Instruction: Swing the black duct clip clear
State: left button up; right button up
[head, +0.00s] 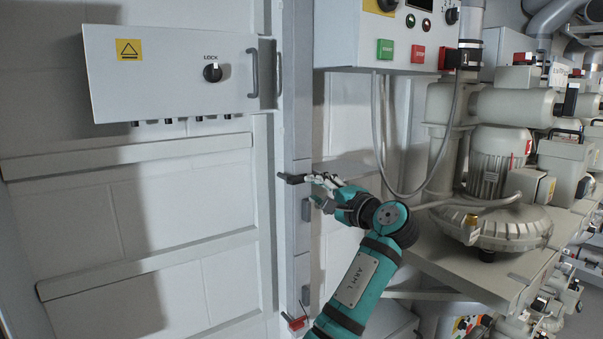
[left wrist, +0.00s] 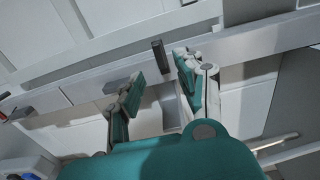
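The black duct clip (head: 291,179) is a small dark bar on the vertical grey duct (head: 302,130), sticking out to the left in the head view. In the left wrist view the black clip (left wrist: 158,54) stands up from the duct, just beyond the fingertips and roughly in line with the gap between them. My left gripper (head: 318,182) is at the duct, right of the clip; its fingers also show in the left wrist view (left wrist: 160,72), apart with nothing between them. Whether a finger touches the clip cannot be told. My right gripper is not in view.
A red clip (head: 294,321) sits lower on the duct. A grey cabinet (head: 175,75) with a lock knob hangs at the left. A control box (head: 395,35) with a hanging cable is above my left arm. Blowers (head: 495,190) stand on a bench at the right.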

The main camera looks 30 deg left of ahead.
aim_at(299, 182)
pick_arm(q)
jog(key=p+x, duration=0.2)
jog(key=x, duration=0.4)
jog(key=shift+d+r, duration=0.1)
jog(key=shift+w+a+p, duration=0.15)
jog(key=shift+a+p, duration=0.15)
jog(key=shift+a, duration=0.15)
grip_shut()
